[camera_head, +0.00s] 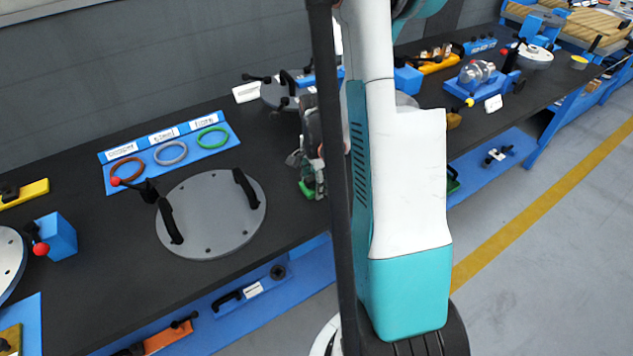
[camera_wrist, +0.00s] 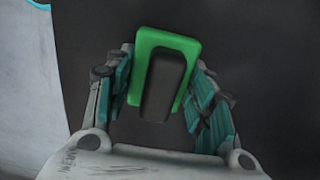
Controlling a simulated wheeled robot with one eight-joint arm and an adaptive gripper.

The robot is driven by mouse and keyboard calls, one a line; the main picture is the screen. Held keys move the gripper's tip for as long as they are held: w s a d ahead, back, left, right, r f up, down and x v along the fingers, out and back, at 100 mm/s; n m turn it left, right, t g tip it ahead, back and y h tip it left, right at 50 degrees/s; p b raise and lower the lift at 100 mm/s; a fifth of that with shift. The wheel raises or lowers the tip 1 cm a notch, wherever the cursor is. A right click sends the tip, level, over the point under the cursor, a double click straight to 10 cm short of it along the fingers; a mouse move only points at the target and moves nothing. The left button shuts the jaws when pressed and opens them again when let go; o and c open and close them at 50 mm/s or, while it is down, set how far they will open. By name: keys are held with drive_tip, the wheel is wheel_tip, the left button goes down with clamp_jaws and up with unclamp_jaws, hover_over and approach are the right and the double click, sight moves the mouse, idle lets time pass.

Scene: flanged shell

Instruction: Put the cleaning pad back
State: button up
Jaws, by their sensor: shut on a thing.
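The cleaning pad is green with a dark grip block. In the wrist view the green pad (camera_wrist: 182,44) sits between the two fingers of my gripper (camera_wrist: 165,92), which is shut on it. In the head view my gripper (camera_head: 314,172) is over the bench, just right of the round grey plate, and a bit of the green pad (camera_head: 306,188) shows at its tips. My arm hides much of the gripper and the bench behind it. I cannot tell whether the pad touches the bench.
A round grey plate with two black handles (camera_head: 212,222) lies on the dark bench (camera_head: 110,275). A blue board with rings (camera_head: 215,147) lies behind it. A round lidded part (camera_head: 280,95) stands behind my gripper. A clear glass part on a blue base (camera_head: 488,90) stands at right.

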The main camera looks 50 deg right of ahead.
drive_tip(key=shift+f, duration=0.15)
drive_tip(key=o, duration=1.1)
wheel_tip(320, 180, up, 12)
drive_tip(key=p, duration=0.4)
drive_tip(key=shift+r, duration=0.2)
drive_tip(key=shift+w, duration=0.1)
